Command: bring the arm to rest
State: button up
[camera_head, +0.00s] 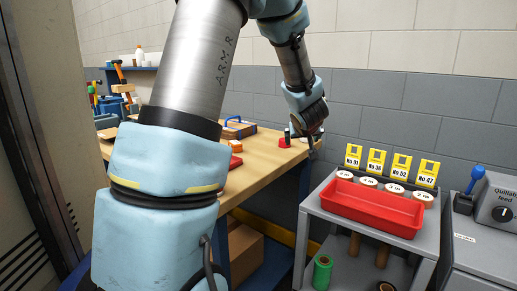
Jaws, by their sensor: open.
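My arm spans the left and middle of the head view, with its large pale-blue and steel links close to the camera. It bends over at the top and comes down to my gripper (302,144) above the right end of the wooden workbench (262,157). The gripper points downward and its jaws are open. I see nothing held between them. A small red object (284,142) lies on the bench just left of the fingers. Whether the fingertips touch the bench I cannot tell.
Right of the bench stands a grey cart with a red tray (372,207), several white discs and yellow number cards (376,161). A grey machine (496,203) is at the far right. A brown case (238,130) and an orange block (208,146) lie on the bench. A cardboard box (245,252) is below.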

jog(key=s+a+f+g+p, duration=0.1)
jog(key=s+a+f+g, duration=0.2)
jog(key=s+a, duration=0.7)
jog(key=s+a+f+m+g+y+p, duration=0.1)
jog(key=s+a+f+g, duration=0.1)
jog(key=s+a+g, duration=0.4)
jog(key=s+a, duration=0.4)
jog(key=s, duration=0.5)
jog(key=shift+s+a+f+m+p, duration=0.15)
jog(key=shift+s+f+m+p, duration=0.15)
jog(key=shift+s+f, duration=0.1)
